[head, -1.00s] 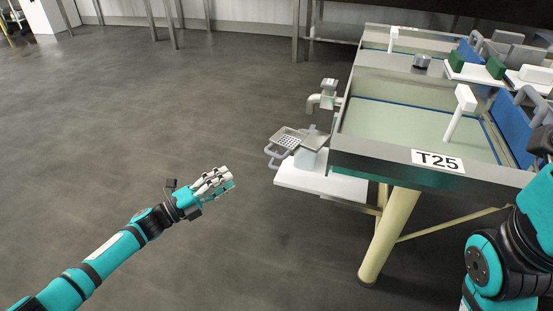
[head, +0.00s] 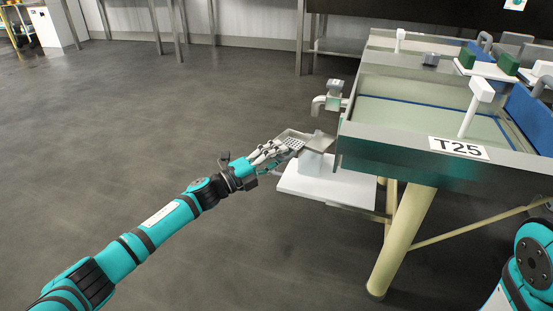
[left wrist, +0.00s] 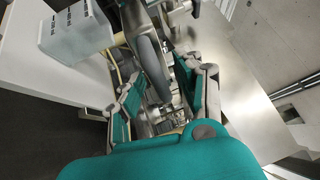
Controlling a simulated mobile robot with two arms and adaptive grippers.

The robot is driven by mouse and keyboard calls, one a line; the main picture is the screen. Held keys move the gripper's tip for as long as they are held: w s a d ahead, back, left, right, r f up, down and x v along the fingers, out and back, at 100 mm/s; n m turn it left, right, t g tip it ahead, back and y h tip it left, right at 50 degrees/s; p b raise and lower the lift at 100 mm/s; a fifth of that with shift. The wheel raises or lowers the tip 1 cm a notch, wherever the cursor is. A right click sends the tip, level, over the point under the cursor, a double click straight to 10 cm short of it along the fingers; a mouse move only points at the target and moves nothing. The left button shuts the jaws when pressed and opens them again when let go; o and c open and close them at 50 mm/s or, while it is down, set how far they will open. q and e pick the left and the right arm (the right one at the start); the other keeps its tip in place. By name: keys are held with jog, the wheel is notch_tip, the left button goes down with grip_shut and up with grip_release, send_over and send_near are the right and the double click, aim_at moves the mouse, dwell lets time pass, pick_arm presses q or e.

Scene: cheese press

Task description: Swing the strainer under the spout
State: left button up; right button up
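The strainer (head: 294,136), a perforated metal tray on a flat plate, sits over a white block at the left side of the vat, below and left of the metal spout (head: 322,102). My left gripper (head: 279,153) is at the strainer's handle side and partly covers it. In the left wrist view the grey handle (left wrist: 150,62) runs between the spread fingers of my left gripper (left wrist: 160,78). The fingers look open around it; firm contact is not clear. The spout cannot be told clearly there. My right gripper is out of view.
The vat (head: 385,150) with the T25 label stands right of the strainer on cream legs (head: 402,240). A white ledge (head: 325,185) juts out beneath the strainer. Blue and green moulds crowd the far right. The floor at the left is clear.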

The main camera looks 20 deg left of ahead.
pick_arm(q)
grip_shut()
jog(key=shift+a, duration=0.1)
dwell(0.5)
